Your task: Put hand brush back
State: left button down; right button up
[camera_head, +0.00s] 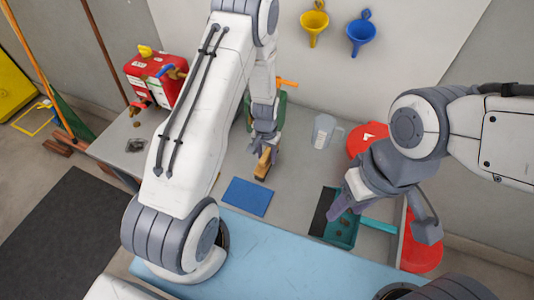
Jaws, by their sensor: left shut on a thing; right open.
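My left gripper (265,145) reaches down over the middle of the bench and is shut on the hand brush (263,167), a tan wooden-looking piece. The fingers and wrist hide part of the brush. I cannot tell whether it touches the bench. My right gripper (343,207) is open over the teal dustpan (345,234), hiding part of it. The dustpan has a dark front part, a teal handle (379,225) pointing right, and small brown bits in it.
A blue cloth (248,197) lies in front of the brush. A clear jug (323,130), red items (368,138) and a green container (279,110) stand behind. A red can (150,72) is at left. Yellow (314,22) and blue (361,35) funnels hang on the wall.

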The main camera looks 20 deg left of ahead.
pick_arm(q)
jog(key=shift+f, duration=0.15)
jog(key=shift+f, duration=0.1)
jog(key=shift+f, duration=0.15)
jog(key=shift+c, duration=1.9)
grip_release()
